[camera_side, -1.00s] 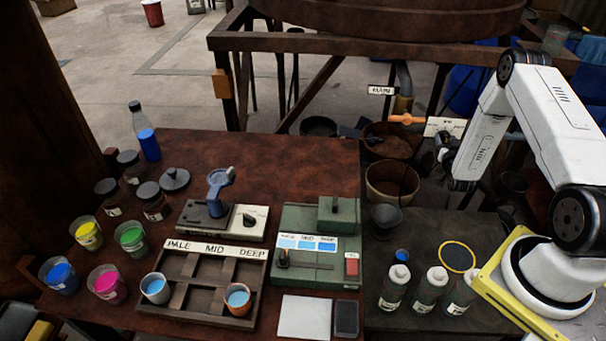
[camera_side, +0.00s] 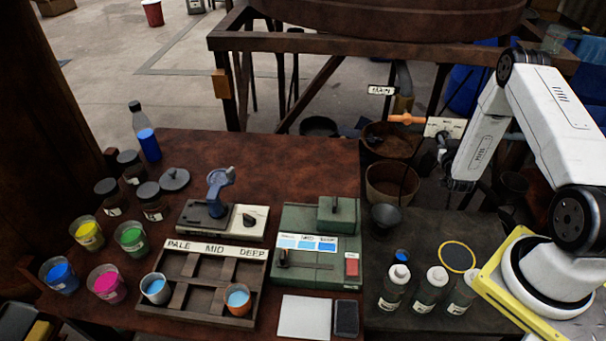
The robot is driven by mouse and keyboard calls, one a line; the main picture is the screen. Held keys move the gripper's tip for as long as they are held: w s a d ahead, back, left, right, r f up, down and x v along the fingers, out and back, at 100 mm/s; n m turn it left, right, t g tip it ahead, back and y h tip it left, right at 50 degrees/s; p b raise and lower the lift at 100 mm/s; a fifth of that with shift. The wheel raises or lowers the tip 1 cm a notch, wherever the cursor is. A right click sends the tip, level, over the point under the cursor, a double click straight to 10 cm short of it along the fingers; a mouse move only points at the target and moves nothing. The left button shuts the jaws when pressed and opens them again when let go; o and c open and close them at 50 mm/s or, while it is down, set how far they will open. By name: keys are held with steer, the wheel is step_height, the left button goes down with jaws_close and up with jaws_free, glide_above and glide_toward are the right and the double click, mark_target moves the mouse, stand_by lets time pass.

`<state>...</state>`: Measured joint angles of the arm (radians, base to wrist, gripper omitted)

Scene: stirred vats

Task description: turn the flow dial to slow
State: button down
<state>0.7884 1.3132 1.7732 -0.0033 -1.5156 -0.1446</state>
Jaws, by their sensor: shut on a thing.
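A white plate (camera_side: 446,127) with small dark lettering stands at the back right, under the wooden frame; the lettering is too small to read. It appears to be the flow dial's plate. My gripper (camera_side: 443,153) reaches in from the right, just below and in front of this plate. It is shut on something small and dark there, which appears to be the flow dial. The gripper and wrist hide most of the dial, so its setting cannot be read.
An orange valve handle (camera_side: 407,119) on a pipe and a MAIN tag (camera_side: 382,90) are left of the plate. A bucket (camera_side: 392,184) stands below. Several capped bottles stand on the dark bench. The PALE, MID, DEEP rack (camera_side: 217,249) is on the brown table.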

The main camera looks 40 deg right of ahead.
steer(key=n, duration=0.6)
steer(key=shift+w+a+f, duration=0.15)
steer(key=shift+w+a, duration=0.05)
stand_by(0.4)
steer(key=c, duration=0.6)
jaws_free()
steer(key=shift+s+a, duration=0.1)
steer(key=shift+v, duration=3.8)
